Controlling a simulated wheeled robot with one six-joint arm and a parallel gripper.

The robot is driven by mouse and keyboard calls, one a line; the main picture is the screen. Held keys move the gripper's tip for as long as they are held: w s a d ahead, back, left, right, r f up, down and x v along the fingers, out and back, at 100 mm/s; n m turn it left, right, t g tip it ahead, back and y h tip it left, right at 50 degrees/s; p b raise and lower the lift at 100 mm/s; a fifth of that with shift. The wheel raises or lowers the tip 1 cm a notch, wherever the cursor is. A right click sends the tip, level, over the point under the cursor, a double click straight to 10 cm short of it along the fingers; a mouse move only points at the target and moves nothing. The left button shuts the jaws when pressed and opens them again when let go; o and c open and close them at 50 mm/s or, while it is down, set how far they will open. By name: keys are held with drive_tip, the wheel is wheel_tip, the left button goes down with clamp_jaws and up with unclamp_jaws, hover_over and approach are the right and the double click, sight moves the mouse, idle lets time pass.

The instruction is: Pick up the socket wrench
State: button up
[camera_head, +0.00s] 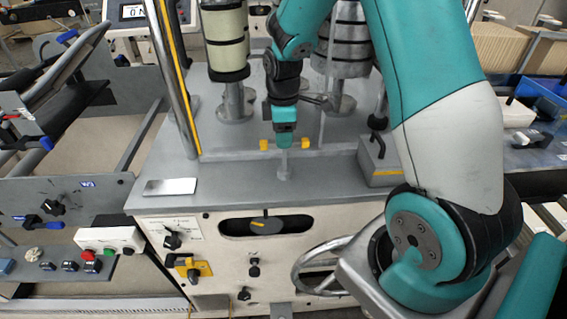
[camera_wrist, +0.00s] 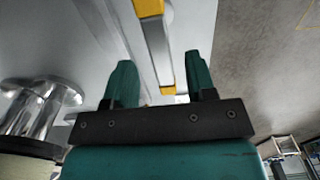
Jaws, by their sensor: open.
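What looks like the socket wrench (camera_head: 284,166) stands upright on the grey machine top in the head view. It has a T shape, with a grey stem and yellow ends on its crossbar. My gripper (camera_head: 285,142) is right over the middle of the crossbar and hides it. In the wrist view the grey crossbar of the wrench (camera_wrist: 155,48), with a yellow piece at each end, runs between the two teal fingers of my gripper (camera_wrist: 160,72). The fingers are apart, one on each side of the bar. Whether they touch it cannot be told.
A roll (camera_head: 225,40) on a metal post stands behind left, and a stack of grey discs (camera_head: 345,45) behind right. A grey block (camera_head: 380,160) with a dark lever stands to the right. A metal plate (camera_head: 170,187) lies front left. A handwheel (camera_head: 315,265) is in front.

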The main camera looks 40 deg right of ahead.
sight(285, 159)
wheel_tip(285, 159, down, 5)
drive_tip(key=shift+s+d+r+p, duration=0.1)
drive_tip(key=shift+p, duration=0.85)
clamp_jaws()
drive_tip(key=shift+r, duration=0.1)
